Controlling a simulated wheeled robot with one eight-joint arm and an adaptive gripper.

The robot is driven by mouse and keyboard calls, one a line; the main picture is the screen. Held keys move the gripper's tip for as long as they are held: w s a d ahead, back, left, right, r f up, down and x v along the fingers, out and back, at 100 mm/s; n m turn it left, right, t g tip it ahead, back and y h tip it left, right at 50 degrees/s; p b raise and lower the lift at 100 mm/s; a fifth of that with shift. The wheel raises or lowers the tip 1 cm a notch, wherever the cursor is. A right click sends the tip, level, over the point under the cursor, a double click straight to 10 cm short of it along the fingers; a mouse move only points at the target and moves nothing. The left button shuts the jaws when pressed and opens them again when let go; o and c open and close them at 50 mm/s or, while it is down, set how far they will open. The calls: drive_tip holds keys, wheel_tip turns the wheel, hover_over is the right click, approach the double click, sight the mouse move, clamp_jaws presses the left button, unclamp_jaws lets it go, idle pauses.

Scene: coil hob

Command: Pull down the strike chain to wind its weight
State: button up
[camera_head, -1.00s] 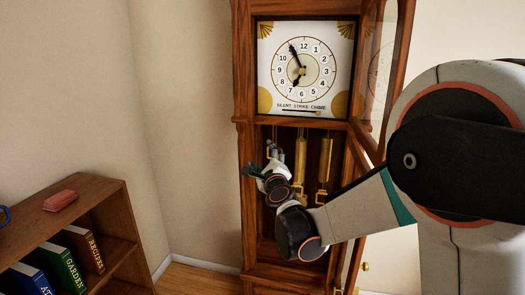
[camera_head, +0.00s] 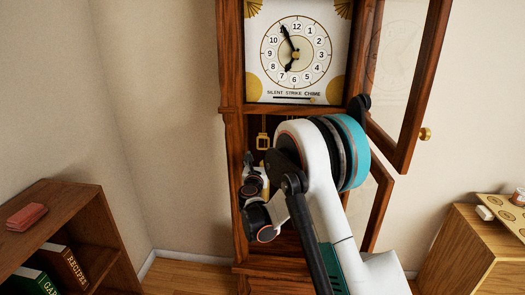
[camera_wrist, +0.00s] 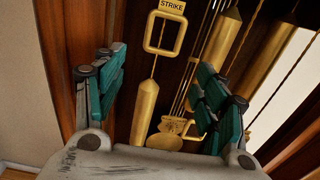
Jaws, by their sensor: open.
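The tall wooden clock (camera_head: 231,150) has its upper door open. The brass strike pull (camera_wrist: 164,33), a square ring tagged STRIKE, hangs on its chain in the wrist view. A small brass ring on a chain (camera_head: 263,141) shows in the head view, above my gripper. My gripper (camera_wrist: 160,62) is open inside the case, with the pull beyond and between its teal fingers, apparently not touching it. Below the pull is a slim brass weight (camera_wrist: 145,110). A larger brass weight (camera_wrist: 222,38) hangs to the right. My arm hides much of the case in the head view.
The open glass door (camera_head: 398,80) stands to the right of the case. More chains, another weight and a brass piece (camera_wrist: 178,128) hang inside close to the fingers. A bookshelf (camera_head: 90,205) is at left, a wooden cabinet (camera_head: 480,245) at right.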

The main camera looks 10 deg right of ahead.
sight(263, 149)
drive_tip(key=b+x, duration=0.1)
drive_tip(key=x, duration=0.8)
drive_tip(key=shift+w+d, duration=0.1)
drive_tip(key=shift+w, duration=0.1)
clamp_jaws()
drive_tip(key=shift+f, duration=0.1)
